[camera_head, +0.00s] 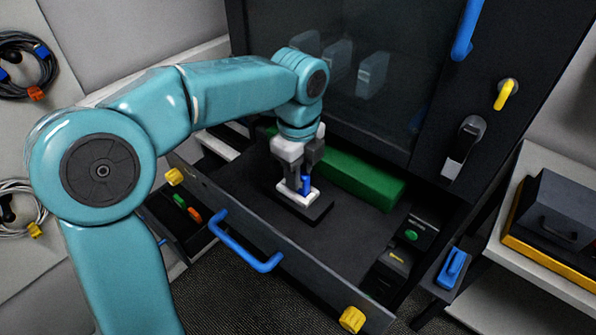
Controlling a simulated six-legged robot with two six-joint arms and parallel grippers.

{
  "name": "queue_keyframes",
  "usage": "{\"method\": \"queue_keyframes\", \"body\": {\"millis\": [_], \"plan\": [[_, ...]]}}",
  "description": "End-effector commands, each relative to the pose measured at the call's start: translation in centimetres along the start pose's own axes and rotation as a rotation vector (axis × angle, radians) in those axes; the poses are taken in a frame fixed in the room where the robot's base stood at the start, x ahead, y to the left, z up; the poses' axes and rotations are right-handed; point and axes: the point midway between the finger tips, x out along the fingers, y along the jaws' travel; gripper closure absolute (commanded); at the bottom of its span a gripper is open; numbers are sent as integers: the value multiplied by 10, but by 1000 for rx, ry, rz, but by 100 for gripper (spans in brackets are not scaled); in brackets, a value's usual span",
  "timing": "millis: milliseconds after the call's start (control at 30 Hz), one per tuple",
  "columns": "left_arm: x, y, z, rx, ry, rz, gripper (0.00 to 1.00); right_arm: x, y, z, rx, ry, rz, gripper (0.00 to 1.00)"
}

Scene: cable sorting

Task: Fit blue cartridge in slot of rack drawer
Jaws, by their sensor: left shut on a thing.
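The rack drawer (235,205) is pulled open, with a blue handle (245,247) on its front and yellow knobs at its front corners. My left gripper (305,182) points down inside the drawer, shut on the blue cartridge (306,186). Only a small part of the cartridge shows between the fingers. It stands upright at a white-rimmed slot (291,197) on a dark block (318,211). I cannot tell how deep it sits in the slot. My right gripper is not in view.
A green bar (365,180) lies along the drawer's back. The dark rack with a glass door (400,95) and a blue handle (467,30) rises behind. Small compartments flank the drawer. A grey and yellow case (550,215) sits on the right shelf. Coiled cables (22,62) hang at left.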

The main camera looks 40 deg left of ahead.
Motion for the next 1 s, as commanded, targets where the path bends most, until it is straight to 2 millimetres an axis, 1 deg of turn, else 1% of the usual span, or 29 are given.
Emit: {"method": "queue_keyframes", "body": {"millis": [433, 833, 867, 900, 933, 1000], "plan": [[8, 0, 0, 0, 0, 1, 100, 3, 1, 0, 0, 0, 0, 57], [8, 0, 0, 0, 0, 0, 100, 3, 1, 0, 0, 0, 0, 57], [8, 0, 0, 0, 0, 0, 67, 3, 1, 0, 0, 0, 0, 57], [8, 0, 0, 0, 0, 0, 54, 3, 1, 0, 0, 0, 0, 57], [8, 0, 0, 0, 0, 0, 47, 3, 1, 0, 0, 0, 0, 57], [8, 0, 0, 0, 0, 0, 47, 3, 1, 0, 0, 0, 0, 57]]}}
